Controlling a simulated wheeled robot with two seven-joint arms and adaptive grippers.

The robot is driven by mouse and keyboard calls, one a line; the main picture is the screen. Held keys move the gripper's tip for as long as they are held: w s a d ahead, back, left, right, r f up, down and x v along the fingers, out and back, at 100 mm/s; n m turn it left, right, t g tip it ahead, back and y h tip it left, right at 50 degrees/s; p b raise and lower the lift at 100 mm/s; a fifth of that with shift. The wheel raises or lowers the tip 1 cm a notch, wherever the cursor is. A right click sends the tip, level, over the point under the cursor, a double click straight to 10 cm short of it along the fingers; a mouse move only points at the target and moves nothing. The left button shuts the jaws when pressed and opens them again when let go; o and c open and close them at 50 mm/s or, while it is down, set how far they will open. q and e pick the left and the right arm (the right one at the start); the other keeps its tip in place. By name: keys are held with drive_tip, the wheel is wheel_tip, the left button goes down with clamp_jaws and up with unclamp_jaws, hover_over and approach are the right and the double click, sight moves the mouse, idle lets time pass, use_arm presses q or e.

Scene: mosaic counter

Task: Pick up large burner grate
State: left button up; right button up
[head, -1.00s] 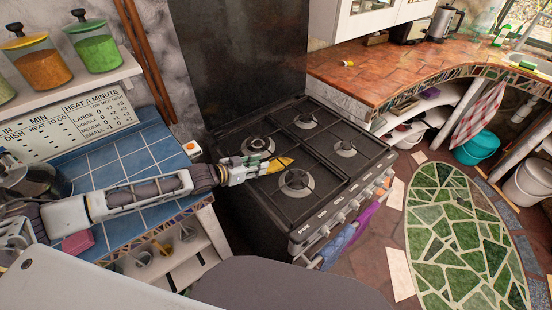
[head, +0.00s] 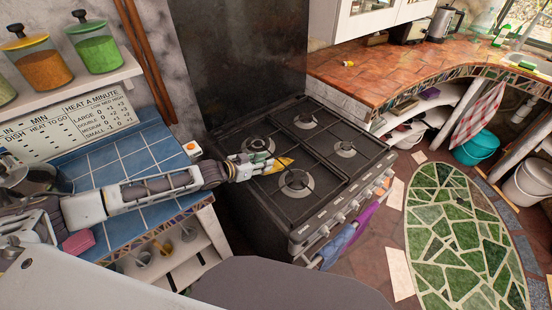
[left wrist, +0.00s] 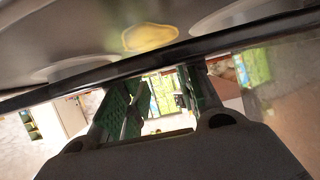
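The large burner grate (head: 273,179) is a dark frame on the left half of the black stove top. It lies flat over two burners. My left gripper (head: 280,163) reaches in from the left, low over the middle of this grate. In the left wrist view its two green-padded fingers (left wrist: 160,92) stand apart with a gap between them. A dark bar of the grate (left wrist: 60,87) crosses at the fingertips; I cannot tell whether they touch it. A yellow patch shows on the grey surface behind the bar. My right gripper is not in view.
The stove (head: 300,170) has another grate (head: 345,140) on its right half and knobs along its front. A blue-tiled counter (head: 125,165) adjoins on the left. An orange-tiled counter (head: 390,75) lies to the right, and a dark panel (head: 250,60) rises behind.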

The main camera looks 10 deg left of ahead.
use_arm(q)
drive_tip(key=shift+w+d+f, duration=0.25)
drive_tip(key=shift+w+d, duration=0.2)
drive_tip(key=shift+w, duration=0.05)
drive_tip(key=shift+w+d+f, duration=0.1)
drive_tip(key=shift+w, duration=0.05)
drive_tip(key=c, duration=0.6)
clamp_jaws()
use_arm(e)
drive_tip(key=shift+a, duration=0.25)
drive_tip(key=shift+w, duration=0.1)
